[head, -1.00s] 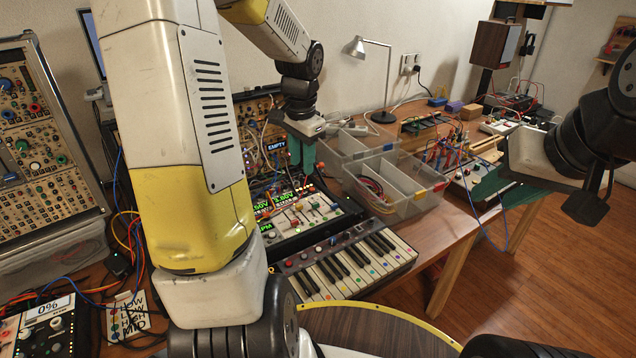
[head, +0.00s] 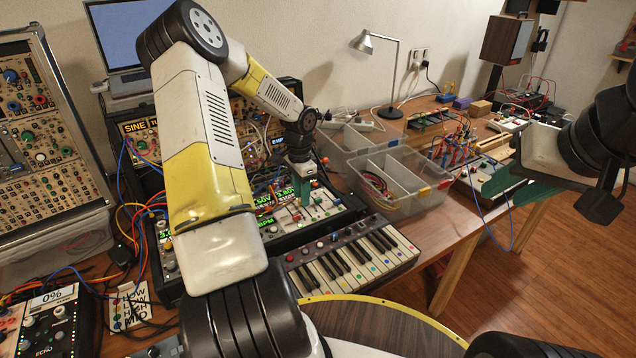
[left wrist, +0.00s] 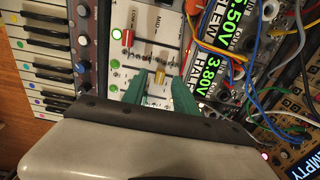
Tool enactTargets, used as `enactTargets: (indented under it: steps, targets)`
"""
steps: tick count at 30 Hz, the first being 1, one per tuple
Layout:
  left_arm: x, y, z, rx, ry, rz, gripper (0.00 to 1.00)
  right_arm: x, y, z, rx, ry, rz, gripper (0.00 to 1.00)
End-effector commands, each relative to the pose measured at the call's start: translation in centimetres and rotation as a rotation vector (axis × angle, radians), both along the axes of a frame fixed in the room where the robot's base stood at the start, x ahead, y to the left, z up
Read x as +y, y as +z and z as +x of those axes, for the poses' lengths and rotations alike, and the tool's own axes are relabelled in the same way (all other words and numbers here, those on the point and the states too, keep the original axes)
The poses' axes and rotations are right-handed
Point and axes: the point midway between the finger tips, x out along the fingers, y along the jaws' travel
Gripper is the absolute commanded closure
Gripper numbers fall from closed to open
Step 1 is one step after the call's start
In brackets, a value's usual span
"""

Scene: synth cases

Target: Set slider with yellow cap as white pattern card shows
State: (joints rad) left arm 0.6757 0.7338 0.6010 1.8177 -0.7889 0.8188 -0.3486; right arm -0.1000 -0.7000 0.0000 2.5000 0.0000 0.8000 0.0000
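The white pattern card (head: 129,306) lies at the lower left in the head view and reads LOW, LOW, HIGH, MID from top to bottom. The slider panel (head: 325,206) stands behind the small keyboard. My left gripper (head: 302,190) points down over this panel. In the left wrist view, the left gripper (left wrist: 158,88) is open, with one green finger on each side of a yellowish slider cap (left wrist: 159,76). I cannot tell whether the fingers touch it. A red slider cap (left wrist: 127,38) is nearby. My right gripper (head: 497,182) is at the right, its opening unclear.
The keyboard (head: 350,258) is in front of the panel. A clear divided bin (head: 415,200) stands to its right. Display modules reading 3.80V (left wrist: 214,70) and loose cables are close to the left gripper. A desk lamp (head: 390,75) stands at the back.

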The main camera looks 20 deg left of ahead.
Motion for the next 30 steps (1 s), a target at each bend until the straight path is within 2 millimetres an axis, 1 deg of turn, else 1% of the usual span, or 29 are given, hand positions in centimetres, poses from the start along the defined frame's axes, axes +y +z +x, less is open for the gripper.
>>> enactTargets:
  steps: [1, 4, 11, 12, 17, 18, 30]
  targets:
    - [-0.04, -0.45, -0.02, 0.001, 0.001, -0.001, 0.65, 0.0, 0.0, 0.0, 0.0, 0.0, 0.0, 0.64]
    - [-0.01, -0.93, -0.01, 0.0, 0.001, 0.0, 0.65, 0.0, 0.0, 0.0, 0.0, 0.0, 0.0, 0.64]
    - [0.01, -1.04, -0.01, 0.0, 0.001, 0.0, 0.65, 0.0, 0.0, 0.0, 0.0, 0.0, 0.0, 0.64]
    - [0.0, -1.03, -0.01, 0.0, 0.001, 0.0, 0.67, 0.0, 0.0, 0.0, 0.0, 0.0, 0.0, 0.64]
    - [0.01, -1.02, -0.01, 0.0, 0.001, 0.0, 0.99, 0.0, 0.0, 0.0, 0.0, 0.0, 0.0, 0.64]
    - [0.0, -1.01, -0.01, 0.0, 0.001, 0.0, 1.0, 0.0, 0.0, 0.0, 0.0, 0.0, 0.0, 0.64]
    - [0.01, -0.99, 0.0, -0.001, 0.001, 0.001, 1.0, 0.0, 0.0, 0.0, 0.0, 0.0, 0.0, 0.64]
